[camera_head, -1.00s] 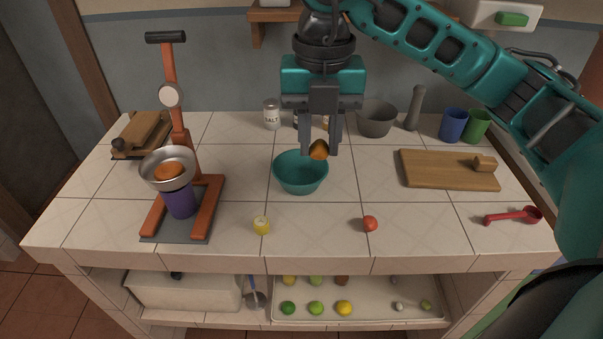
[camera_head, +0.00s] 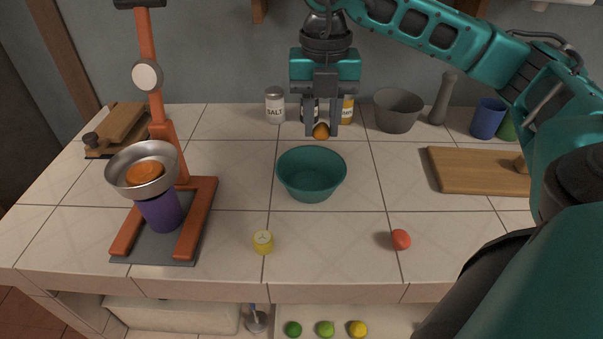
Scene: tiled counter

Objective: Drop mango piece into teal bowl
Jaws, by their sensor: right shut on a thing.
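The mango piece (camera_head: 321,132) is a small orange lump between the fingertips of my right gripper (camera_head: 321,130). The gripper is shut on it and points straight down, with the arm coming in from the upper right. The teal bowl (camera_head: 312,188) stands open and upright on the tiled counter, a little below the gripper in the picture. The piece shows just above the bowl's far rim, apart from it; its exact height cannot be told. The visible part of the bowl's inside looks empty. My left gripper does not show.
An orange press (camera_head: 153,90) with a metal dish (camera_head: 122,175) and a purple cup (camera_head: 161,212) stands at left. A salt jar (camera_head: 275,105), grey mortar (camera_head: 397,115) and blue cup (camera_head: 487,119) stand behind. A cut lemon (camera_head: 263,242), red fruit (camera_head: 401,239) and cutting board (camera_head: 470,171) flank the bowl.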

